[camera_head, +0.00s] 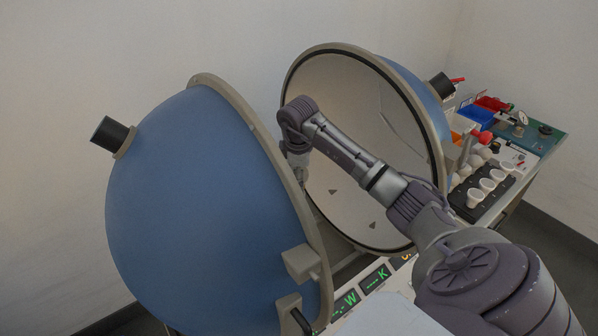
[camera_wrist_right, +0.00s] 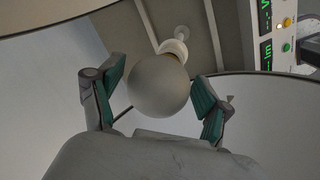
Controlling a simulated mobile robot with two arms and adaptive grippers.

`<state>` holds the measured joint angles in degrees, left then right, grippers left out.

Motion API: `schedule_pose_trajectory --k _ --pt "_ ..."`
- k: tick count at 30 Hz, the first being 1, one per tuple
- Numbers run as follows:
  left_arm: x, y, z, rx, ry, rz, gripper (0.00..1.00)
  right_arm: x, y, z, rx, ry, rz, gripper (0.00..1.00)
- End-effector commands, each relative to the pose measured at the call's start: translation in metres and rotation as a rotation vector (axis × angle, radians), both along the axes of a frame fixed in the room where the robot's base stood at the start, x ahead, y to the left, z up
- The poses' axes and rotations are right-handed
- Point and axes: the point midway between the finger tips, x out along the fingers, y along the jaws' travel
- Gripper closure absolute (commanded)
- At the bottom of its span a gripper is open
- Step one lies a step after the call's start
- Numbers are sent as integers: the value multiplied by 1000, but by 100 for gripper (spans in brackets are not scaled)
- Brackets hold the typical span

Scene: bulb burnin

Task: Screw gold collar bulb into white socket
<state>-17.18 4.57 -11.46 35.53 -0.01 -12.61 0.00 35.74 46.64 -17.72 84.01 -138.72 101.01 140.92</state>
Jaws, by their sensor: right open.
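In the right wrist view a frosted round bulb (camera_wrist_right: 160,86) sits between the two green-padded fingers of my right gripper (camera_wrist_right: 161,80). The fingers are open, one on each side of the globe. Beyond the globe, its neck end meets a pale round socket piece (camera_wrist_right: 174,47) on a grey bar. I cannot make out a gold collar or how deep the bulb sits. In the head view my right arm reaches between the two halves of an open sphere, and the left half's rim hides most of the gripper. My left gripper is not in view.
The blue left hemisphere (camera_head: 200,200) and the white-lined right hemisphere (camera_head: 345,110) stand close on both sides of the arm. Green displays (camera_head: 362,290) sit below. At right, a bench holds a dark rack with white cups (camera_head: 486,187) and coloured bins (camera_head: 476,115).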

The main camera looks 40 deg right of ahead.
Motion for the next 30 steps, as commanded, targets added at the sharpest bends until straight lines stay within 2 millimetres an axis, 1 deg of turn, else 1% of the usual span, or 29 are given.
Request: schedule_pose_trajectory --k 1,9,19,21,24,30 --pt "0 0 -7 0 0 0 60 0 -2 -3 -3 -2 94 23" --pt "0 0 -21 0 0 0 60 2 -3 -1 -2 -2 595 23" --pt "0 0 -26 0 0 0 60 5 -3 1 1 -3 1139 23" --pt "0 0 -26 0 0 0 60 5 -3 1 1 -2 1225 23" --pt "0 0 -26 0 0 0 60 5 -2 1 1 -3 1301 23" --pt "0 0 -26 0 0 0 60 5 -2 0 0 -1 1321 23"
